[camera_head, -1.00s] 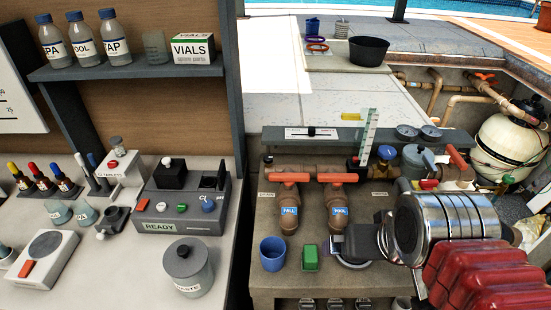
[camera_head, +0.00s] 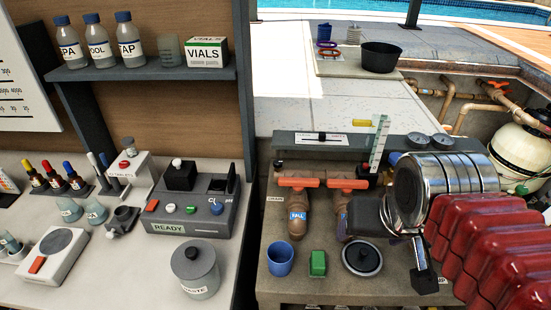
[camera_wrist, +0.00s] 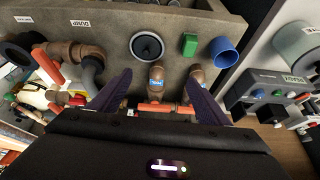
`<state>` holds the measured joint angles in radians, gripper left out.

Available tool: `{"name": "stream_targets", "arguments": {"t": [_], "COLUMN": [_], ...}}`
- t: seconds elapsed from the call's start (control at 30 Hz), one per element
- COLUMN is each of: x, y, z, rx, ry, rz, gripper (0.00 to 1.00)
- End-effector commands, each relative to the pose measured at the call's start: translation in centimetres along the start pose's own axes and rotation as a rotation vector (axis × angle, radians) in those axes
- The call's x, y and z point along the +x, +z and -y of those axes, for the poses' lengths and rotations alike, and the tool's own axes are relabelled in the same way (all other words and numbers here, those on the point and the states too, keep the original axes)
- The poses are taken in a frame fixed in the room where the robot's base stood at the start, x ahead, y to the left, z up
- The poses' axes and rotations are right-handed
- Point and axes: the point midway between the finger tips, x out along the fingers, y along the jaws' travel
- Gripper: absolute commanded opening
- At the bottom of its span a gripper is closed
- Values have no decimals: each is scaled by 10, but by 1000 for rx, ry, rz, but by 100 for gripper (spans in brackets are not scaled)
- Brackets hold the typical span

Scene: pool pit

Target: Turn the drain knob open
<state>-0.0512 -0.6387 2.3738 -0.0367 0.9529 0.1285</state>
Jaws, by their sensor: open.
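Two brown valve pipes with orange bar handles stand on the grey bench; the left handle (camera_head: 298,182) and right handle (camera_head: 347,184) both lie crosswise. A small label, apparently DRAIN (camera_head: 275,198), is beside the left pipe. A black round knob-topped disc (camera_head: 362,257) sits in a pale ring in front of them; it also shows in the wrist view (camera_wrist: 147,46). I cannot tell which part is the drain knob. My gripper (camera_wrist: 160,78) is open and empty, its purple fingers spread to either side of the pipes and an orange handle (camera_wrist: 165,107); contact is not visible. My arm hides its fingers in the head view.
A blue cup (camera_head: 280,258) and green block (camera_head: 318,262) stand left of the disc. A clear upright gauge (camera_head: 379,143) rises behind the pipes. The left counter holds a grey device (camera_head: 195,208) and lidded pot (camera_head: 195,270). More pipes crowd the right.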

Motion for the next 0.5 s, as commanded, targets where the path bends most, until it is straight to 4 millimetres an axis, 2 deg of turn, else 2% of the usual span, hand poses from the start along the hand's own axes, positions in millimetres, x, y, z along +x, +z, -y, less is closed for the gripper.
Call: {"name": "stream_targets", "arguments": {"t": [0.07, 0.4, 0.5], "x": [-3, -8, -7], "y": [-17, -80, -98], "z": [6, 33, 43], "rx": [22, 133, 166], "ry": [4, 41, 56], "rz": [15, 67, 79], "gripper": [64, 40, 40]}}
